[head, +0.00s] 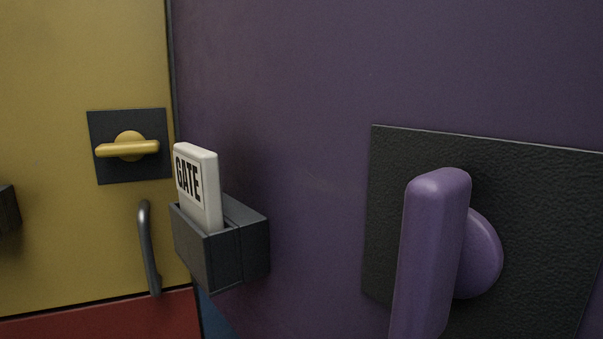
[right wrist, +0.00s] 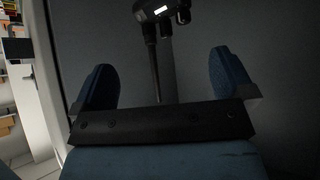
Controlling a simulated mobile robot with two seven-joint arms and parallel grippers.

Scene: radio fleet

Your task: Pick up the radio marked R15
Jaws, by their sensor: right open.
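In the right wrist view, a black radio (right wrist: 165,12) shows at the top edge, cut off by the frame. It has a small white label, knobs and a thin antenna that runs down the picture. The label is too small to read, so I cannot tell whether it is R15. My right gripper (right wrist: 163,72) is open. Its two blue fingers stand left and right of the antenna, apart from it. The radio's body lies beyond the fingertips. Neither gripper shows in the head view.
The head view shows a purple panel with a large purple handle (head: 433,250) and a yellow door with a yellow knob (head: 128,147). A white GATE card (head: 198,187) stands in a dark holder (head: 225,245). Shelves (right wrist: 12,85) show at the wrist view's left edge.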

